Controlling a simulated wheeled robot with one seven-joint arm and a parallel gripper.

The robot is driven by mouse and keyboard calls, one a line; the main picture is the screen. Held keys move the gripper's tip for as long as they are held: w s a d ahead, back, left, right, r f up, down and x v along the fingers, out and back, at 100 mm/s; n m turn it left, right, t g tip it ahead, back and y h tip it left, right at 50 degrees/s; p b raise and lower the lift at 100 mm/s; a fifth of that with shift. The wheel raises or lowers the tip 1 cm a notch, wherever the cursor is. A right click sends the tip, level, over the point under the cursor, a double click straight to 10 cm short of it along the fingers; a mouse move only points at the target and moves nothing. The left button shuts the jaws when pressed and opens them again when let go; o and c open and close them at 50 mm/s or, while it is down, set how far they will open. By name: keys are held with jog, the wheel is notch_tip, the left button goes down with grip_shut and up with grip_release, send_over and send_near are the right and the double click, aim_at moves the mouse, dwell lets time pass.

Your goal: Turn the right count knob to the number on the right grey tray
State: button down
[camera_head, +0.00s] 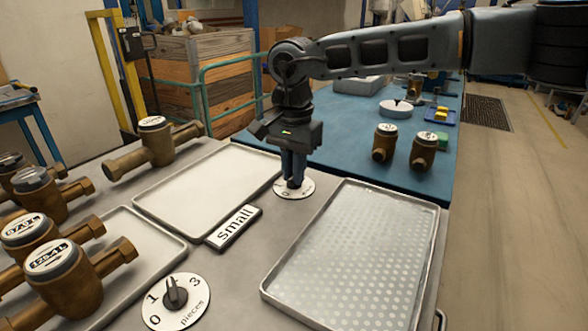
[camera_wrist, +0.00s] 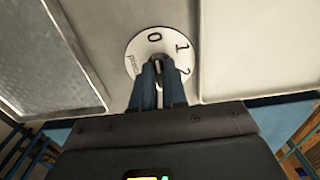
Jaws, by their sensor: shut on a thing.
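My gripper (camera_head: 294,180) points down and is shut on the knob (camera_wrist: 158,63) of the far white count dial (camera_head: 296,191). This dial also shows in the wrist view (camera_wrist: 140,44), with 0, 1 and 2 readable. My fingers hide most of the knob, so I cannot tell its pointer's direction. The far grey tray (camera_head: 205,185), left of this dial in the head view, looks empty. A second count dial (camera_head: 190,306) with a black knob (camera_head: 174,292) lies at the front.
A dimpled metal tray (camera_head: 365,250) lies at right. A "small" sign (camera_head: 233,227) stands between the trays. A brass meter (camera_head: 158,145) stands behind the far tray.

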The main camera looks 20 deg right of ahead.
dwell(0.3)
jog(key=c, duration=1.2)
grip_release()
jog(key=shift+o, duration=0.2)
notch_tip(320, 180, up, 8)
jog(key=shift+f, duration=0.15)
